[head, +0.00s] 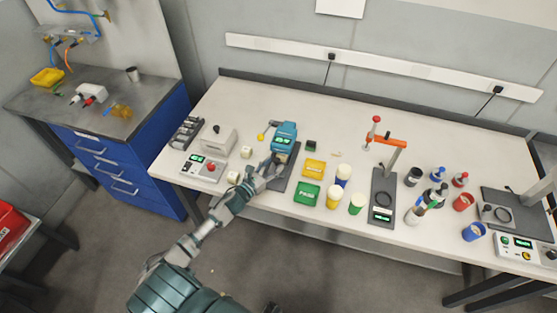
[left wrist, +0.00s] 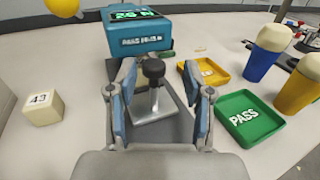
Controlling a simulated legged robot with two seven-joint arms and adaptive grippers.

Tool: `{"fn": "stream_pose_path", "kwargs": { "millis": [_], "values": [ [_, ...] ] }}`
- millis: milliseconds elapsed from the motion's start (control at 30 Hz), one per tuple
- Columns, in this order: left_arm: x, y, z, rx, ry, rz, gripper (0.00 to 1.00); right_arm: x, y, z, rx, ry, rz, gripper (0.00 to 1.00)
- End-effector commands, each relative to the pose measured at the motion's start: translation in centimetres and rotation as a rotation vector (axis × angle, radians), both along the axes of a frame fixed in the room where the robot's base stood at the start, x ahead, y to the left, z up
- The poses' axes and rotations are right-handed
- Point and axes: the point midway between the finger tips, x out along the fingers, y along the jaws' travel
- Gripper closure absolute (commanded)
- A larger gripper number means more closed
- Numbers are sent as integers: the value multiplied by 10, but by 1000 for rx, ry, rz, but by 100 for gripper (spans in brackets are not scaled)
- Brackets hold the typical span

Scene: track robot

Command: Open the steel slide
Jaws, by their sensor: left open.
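The steel slide (left wrist: 149,108) is a small metal plate with a black knob (left wrist: 153,70) standing on it. It sits in front of the teal device (left wrist: 138,34) with a lit display, on a dark base. The teal device also shows in the head view (head: 284,136). My left gripper (left wrist: 158,92) is open, with one finger on each side of the knob. No contact with the knob is clear. In the head view the left gripper (head: 268,174) reaches the front of the device and hides the slide. My right gripper is not seen.
A green PASS tray (head: 307,194) and a yellow tray (head: 314,168) lie right of the device. White numbered blocks (head: 234,177) and a control box (head: 203,165) are left. An orange-armed stand (head: 386,140) and several cups stand farther right.

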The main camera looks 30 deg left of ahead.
Motion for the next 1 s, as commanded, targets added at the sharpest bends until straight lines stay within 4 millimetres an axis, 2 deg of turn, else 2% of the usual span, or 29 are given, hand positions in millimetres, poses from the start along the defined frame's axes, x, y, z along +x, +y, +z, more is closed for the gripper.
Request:
{"fn": "stream_pose_path", "kwargs": {
  "millis": [100, 200, 567, 600, 800, 1000],
  "values": [
    [19, -2, 0, -2, -1, 1, 49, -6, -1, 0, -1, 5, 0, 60],
    [29, -2, -1, -1, 0, 2, 49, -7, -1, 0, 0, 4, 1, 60],
    [35, -7, 0, 1, 1, 0, 49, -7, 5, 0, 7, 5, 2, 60],
    [35, -7, 0, 1, 1, 0, 54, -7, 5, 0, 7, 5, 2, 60],
    [35, -7, 0, 0, 1, 0, 100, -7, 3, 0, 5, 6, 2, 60],
    [33, -6, -1, -3, 0, -2, 100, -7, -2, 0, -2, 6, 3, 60]
  ]
}}
